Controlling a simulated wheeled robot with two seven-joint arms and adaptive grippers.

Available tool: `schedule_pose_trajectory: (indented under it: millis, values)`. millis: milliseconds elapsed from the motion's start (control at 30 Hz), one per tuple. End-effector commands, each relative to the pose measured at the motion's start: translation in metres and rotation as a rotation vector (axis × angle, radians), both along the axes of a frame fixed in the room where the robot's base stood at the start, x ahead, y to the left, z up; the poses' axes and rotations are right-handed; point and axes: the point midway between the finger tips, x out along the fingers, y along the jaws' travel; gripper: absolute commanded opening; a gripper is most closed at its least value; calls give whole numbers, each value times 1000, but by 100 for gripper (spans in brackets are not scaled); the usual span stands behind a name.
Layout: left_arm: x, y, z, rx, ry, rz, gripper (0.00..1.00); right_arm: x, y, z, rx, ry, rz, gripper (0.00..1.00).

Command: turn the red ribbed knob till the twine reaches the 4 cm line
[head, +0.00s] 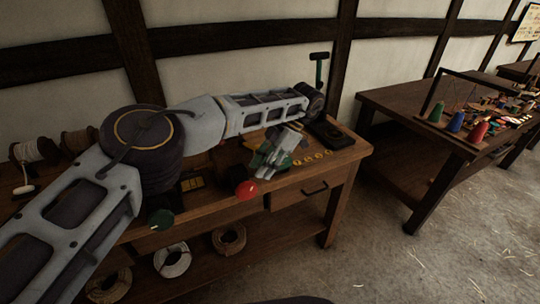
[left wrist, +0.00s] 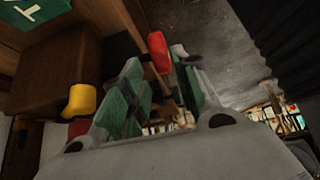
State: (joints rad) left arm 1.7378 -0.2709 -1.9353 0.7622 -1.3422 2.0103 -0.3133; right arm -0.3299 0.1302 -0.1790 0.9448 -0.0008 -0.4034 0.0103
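A red knob (head: 245,189) sits at the front edge of the wooden bench; its ribs are too small to make out. My left gripper (head: 262,168) is just right of and above it in the head view, apart from it in the picture. In the left wrist view my left gripper (left wrist: 158,80) has its green-padded fingers spread, with a gap between them. A red piece (left wrist: 158,52) shows beyond that gap; I cannot tell whether the fingers touch it. The twine and the 4 cm line cannot be made out. My right gripper is not in view.
A dark green knob (head: 160,220) is at the bench front, left of the red one. A yellow piece (left wrist: 80,101) shows in the left wrist view. Twine coils (head: 229,239) lie on the lower shelf. A second table (head: 400,105) with colored cones stands right, beyond open floor.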

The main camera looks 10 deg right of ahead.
Motion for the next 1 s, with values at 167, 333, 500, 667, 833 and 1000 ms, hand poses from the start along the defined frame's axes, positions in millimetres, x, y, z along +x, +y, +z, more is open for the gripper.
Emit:
schedule_pose_trajectory:
  millis: [167,333,500,667,833,1000]
  values:
    - [3,-8,12,-1,-4,0,30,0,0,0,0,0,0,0]
    - [4,-13,19,1,-1,0,30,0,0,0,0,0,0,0]
    - [6,-18,27,0,-3,0,30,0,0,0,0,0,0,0]
    - [6,-20,31,-3,-3,0,30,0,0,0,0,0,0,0]
    - [7,-21,32,-3,-3,-1,30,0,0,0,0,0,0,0]
    - [7,-21,32,-4,-3,-1,30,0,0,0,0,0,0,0]
